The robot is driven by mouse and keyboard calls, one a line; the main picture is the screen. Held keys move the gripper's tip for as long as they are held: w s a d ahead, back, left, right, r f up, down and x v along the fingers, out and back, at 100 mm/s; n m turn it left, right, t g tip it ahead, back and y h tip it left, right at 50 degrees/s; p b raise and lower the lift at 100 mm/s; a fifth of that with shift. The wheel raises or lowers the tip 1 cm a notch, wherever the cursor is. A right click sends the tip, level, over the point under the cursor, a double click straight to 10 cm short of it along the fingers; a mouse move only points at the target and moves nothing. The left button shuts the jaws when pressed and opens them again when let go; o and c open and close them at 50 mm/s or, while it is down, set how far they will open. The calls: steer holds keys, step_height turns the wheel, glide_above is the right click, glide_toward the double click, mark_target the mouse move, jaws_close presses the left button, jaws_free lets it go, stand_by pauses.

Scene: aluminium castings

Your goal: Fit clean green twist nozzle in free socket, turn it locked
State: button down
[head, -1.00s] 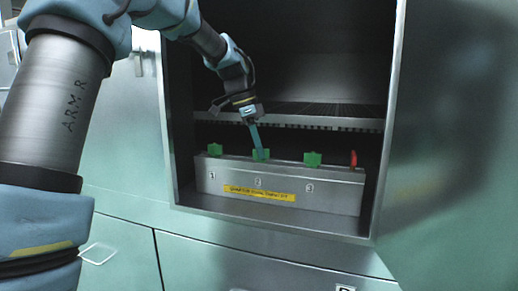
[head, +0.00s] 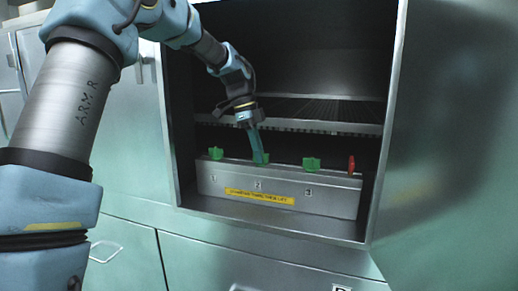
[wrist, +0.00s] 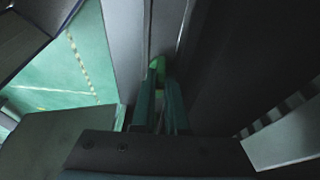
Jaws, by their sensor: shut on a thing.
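A metal manifold box (head: 222,183) stands on the cabinet floor, with numbered positions and a yellow label along its front. Green nozzles sit on its top: one at the left (head: 215,153), one at the middle (head: 264,158) and one at the right (head: 311,164). My gripper (head: 259,148) is at the middle nozzle, shut on it from above with slightly tilted fingers. In the wrist view the two fingers (wrist: 160,108) flank the green nozzle (wrist: 157,64), which is partly hidden and dim. I cannot tell how deeply it is seated or whether it is locked.
A red piece (head: 351,164) stands at the box's right end. A wire shelf (head: 320,115) spans the cabinet above and behind the box. The cabinet's metal side walls and front lip (head: 300,229) bound the opening. A door panel (head: 450,150) fills the right.

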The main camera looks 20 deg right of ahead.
stand_by(0.4)
steer(key=c, duration=0.9)
jaws_free()
steer(key=shift+o, duration=0.2)
steer(key=v, duration=0.7)
steer(key=a+f+n+t+y+p, duration=0.15)
steer(key=a+f+n+p, duration=0.35)
steer(key=a+n, duration=0.95)
steer(key=s+a+f+n+t, duration=0.1)
steer(key=s+a+f+n, duration=0.2)
steer(key=a, duration=0.7)
steer(key=s+a+f+n+t+p, duration=0.1)
steer(key=s+a+f+n, duration=0.3)
steer(key=s+a+n, duration=0.4)
steer(key=shift+s+a+f+y, duration=0.25)
steer(key=shift+s+a+y, duration=0.2)
steer(key=shift+s+a, duration=0.6)
